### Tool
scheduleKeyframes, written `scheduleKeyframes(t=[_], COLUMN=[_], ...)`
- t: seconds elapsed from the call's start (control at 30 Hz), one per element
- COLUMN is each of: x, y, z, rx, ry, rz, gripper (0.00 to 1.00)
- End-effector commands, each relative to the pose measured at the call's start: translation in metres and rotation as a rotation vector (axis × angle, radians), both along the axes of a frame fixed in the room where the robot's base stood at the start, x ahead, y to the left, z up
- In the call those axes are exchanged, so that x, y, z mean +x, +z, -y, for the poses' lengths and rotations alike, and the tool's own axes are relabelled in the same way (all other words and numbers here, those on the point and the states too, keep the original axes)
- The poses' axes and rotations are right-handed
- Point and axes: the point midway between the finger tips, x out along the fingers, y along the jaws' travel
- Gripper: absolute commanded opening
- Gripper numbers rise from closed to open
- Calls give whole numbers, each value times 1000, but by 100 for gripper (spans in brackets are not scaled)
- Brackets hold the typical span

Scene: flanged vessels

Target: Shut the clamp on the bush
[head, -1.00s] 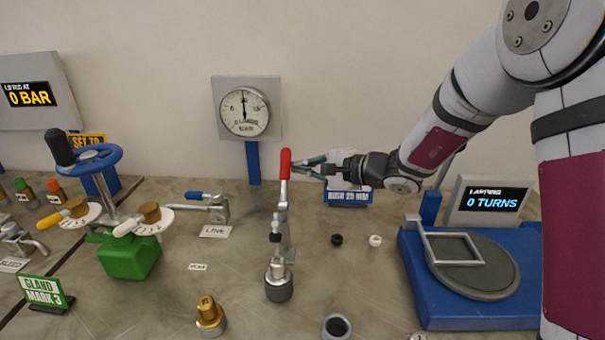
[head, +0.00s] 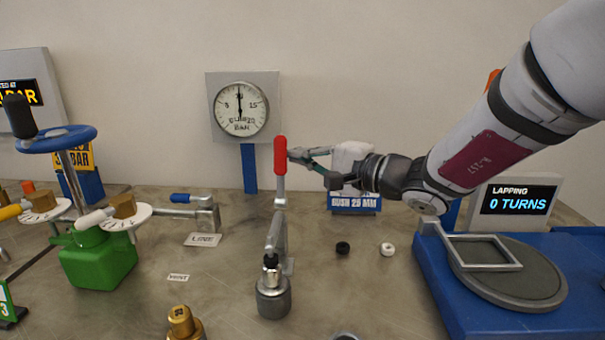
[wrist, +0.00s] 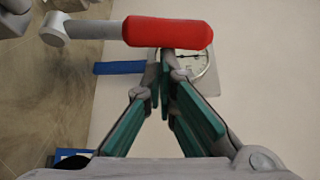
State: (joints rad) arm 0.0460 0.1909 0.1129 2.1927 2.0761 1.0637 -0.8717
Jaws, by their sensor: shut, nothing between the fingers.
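The clamp's red handle (head: 280,155) stands upright on its grey lever, above the metal clamp body (head: 276,240). Below the clamp, a dark grey round bush (head: 273,298) sits on the bench; the clamp's spindle tip is at its top, and I cannot tell if they touch. My gripper (head: 294,155) comes in from the right, its fingertips right beside the red handle. In the wrist view, the red handle (wrist: 168,32) lies across the top, and my gripper's fingertips (wrist: 168,62) are together just below it, with nothing between them. Contact with the handle is unclear.
A pressure gauge (head: 241,107) stands behind the clamp. A blue-handled valve (head: 195,205) and a green vessel (head: 97,262) are to the left. A lapping plate (head: 510,275) is at right. Black (head: 342,248) and white (head: 388,249) rings lie on open bench.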

Motion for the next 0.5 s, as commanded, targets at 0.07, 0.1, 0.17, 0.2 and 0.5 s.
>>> scheduleKeyframes(t=[0.07,0.1,0.17,0.2,0.5], x=[-2,-3,-5,-6,-10], y=[-3,-2,-1,-1,2], z=[-2,-2,-2,-2,-2], rx=[0,-1,-2,-1,-3], ry=[5,5,5,5,5], rz=[28,40,55,65,101], gripper=[0,0,0,0,0])
